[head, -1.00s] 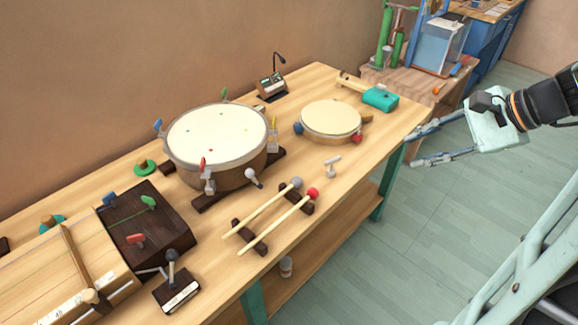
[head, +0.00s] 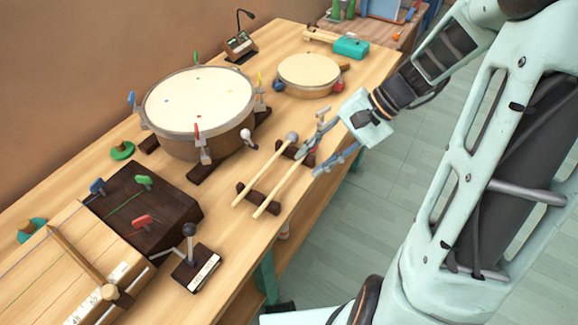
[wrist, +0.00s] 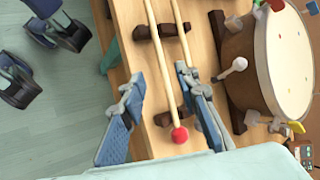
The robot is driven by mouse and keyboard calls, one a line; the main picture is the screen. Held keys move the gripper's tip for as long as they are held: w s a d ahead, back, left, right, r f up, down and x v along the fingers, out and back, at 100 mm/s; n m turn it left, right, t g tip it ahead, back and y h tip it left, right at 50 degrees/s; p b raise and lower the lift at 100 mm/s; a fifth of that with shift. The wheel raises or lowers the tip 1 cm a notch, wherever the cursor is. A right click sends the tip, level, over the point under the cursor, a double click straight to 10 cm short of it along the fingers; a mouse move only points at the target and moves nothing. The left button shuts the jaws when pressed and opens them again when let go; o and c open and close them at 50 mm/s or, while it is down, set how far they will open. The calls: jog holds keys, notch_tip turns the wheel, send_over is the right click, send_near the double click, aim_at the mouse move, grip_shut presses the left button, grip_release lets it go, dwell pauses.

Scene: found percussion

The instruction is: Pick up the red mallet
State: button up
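The red mallet lies on dark rests near the table's front edge. Its pale handle (head: 279,189) shows in the head view, where my gripper hides its head. In the wrist view the red mallet's round head (wrist: 180,135) lies between my fingers, nearer the right one. My gripper (head: 310,163) is open and empty, with fingers either side of the mallet's head end; it also shows in the wrist view (wrist: 158,76). I cannot tell whether a finger touches the mallet. The grey-headed mallet (head: 262,171) lies parallel beside it, partly behind the right finger in the wrist view.
The mallet rests (head: 258,196) stand on the wooden table (head: 232,225). A large drum (head: 198,105) and a small drum (head: 309,75) stand behind. A microphone-like stand (head: 196,262) and a dark box (head: 150,205) are at left. Open floor lies beyond the front edge.

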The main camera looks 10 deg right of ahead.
aim_at(281, 185)
jog(key=b+x, duration=0.2)
jog(key=x, duration=0.8)
jog(key=shift+s+a+f, duration=0.15)
jog(key=shift+a, duration=0.05)
grip_shut()
